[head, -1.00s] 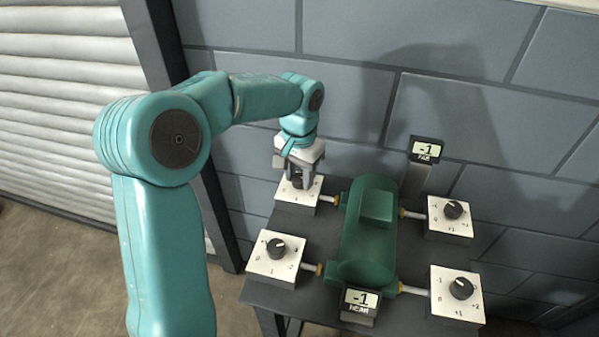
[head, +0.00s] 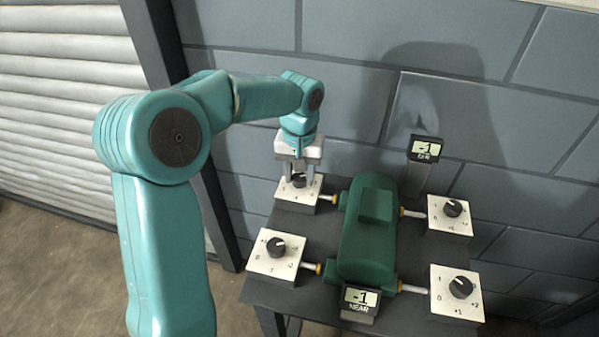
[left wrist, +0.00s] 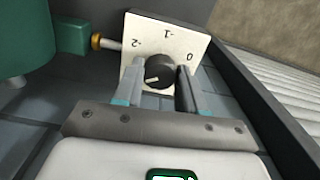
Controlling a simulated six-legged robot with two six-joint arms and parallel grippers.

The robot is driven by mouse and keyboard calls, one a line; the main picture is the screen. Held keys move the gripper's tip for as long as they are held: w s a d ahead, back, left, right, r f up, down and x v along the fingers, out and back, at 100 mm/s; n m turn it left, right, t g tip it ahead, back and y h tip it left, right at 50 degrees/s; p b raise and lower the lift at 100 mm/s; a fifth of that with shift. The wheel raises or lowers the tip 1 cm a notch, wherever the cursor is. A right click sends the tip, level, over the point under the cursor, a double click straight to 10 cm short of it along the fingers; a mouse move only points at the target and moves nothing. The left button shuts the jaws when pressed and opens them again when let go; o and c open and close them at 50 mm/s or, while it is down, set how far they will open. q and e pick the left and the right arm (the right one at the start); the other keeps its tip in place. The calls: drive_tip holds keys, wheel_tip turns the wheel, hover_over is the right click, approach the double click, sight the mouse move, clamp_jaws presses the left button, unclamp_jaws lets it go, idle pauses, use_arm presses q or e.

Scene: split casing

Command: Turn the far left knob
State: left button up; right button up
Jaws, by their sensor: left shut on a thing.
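The far left knob (head: 299,182) is black and round, on a white plate (head: 285,194) at the back left of the dark table. My left gripper (head: 299,173) reaches down from above and is shut on this knob, one finger on each side. The left wrist view shows the knob (left wrist: 159,72) between the two fingers, with a pale pointer mark and -2, -1 and 0 on its plate (left wrist: 150,35). The far display (head: 425,149) and the near display (head: 361,299) both read -1. My right gripper is not in view.
A green casing (head: 366,235) lies mid-table, joined by rods to the plates. Other knobs are near left (head: 276,247), far right (head: 452,208) and near right (head: 460,287). A grey block wall (head: 480,110) stands close behind.

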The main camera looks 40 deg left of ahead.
sight(299, 177)
use_arm(q)
drive_tip(key=o, duration=1.1)
wheel_tip(299, 177, up, 16)
drive_tip(key=p, duration=0.2)
drive_tip(key=shift+r+p, duration=0.2)
drive_tip(key=shift+p, duration=0.1)
